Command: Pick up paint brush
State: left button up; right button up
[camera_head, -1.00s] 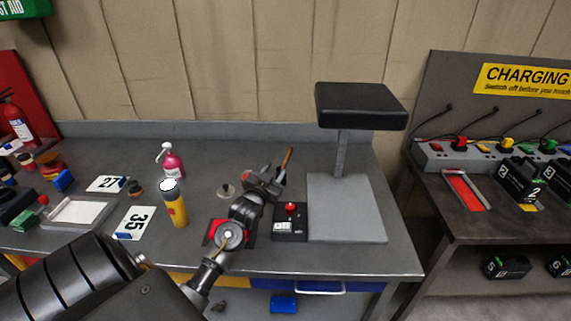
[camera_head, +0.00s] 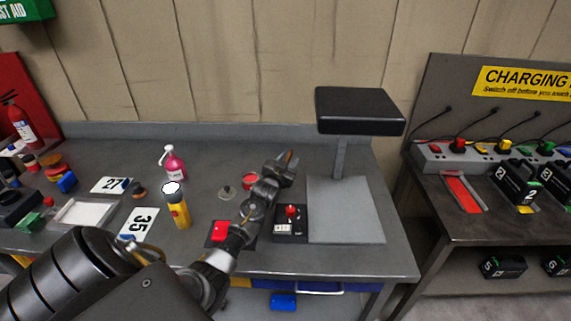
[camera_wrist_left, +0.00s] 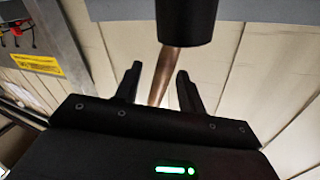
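The paint brush shows in the left wrist view as a brown tapered handle (camera_wrist_left: 168,75) coming out of a dark cylinder (camera_wrist_left: 187,20), which looks like a holder. In the head view only the orange-brown tip of the brush (camera_head: 290,156) shows; the rest is hidden behind my left gripper (camera_head: 284,166). My left gripper's two fingers in the wrist view (camera_wrist_left: 158,85) are apart, with the handle between them and gaps visible on both sides. I cannot tell whether either finger touches it. My right gripper is in neither view.
A grey stand with a black padded top (camera_head: 360,110) is right of my left gripper. A box with a red knob (camera_head: 291,212) is below it. A yellow bottle (camera_head: 178,210), pink bottle (camera_head: 174,163) and red round item (camera_head: 250,180) stand to the left.

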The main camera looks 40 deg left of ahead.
pick_arm(q)
jog(key=shift+c, duration=0.2)
grip_shut()
jog(key=shift+r, duration=0.1)
jog(key=shift+w+d+r+b, duration=0.2)
jog(key=shift+r+b, duration=0.1)
jog(key=shift+r, duration=0.3)
notch_tip(320, 180, up, 5)
jog(key=w+d+b, duration=0.1)
jog(key=b, duration=0.1)
jog(key=b+v, duration=0.2)
jog(key=v, duration=1.2)
jog(key=shift+r, duration=0.2)
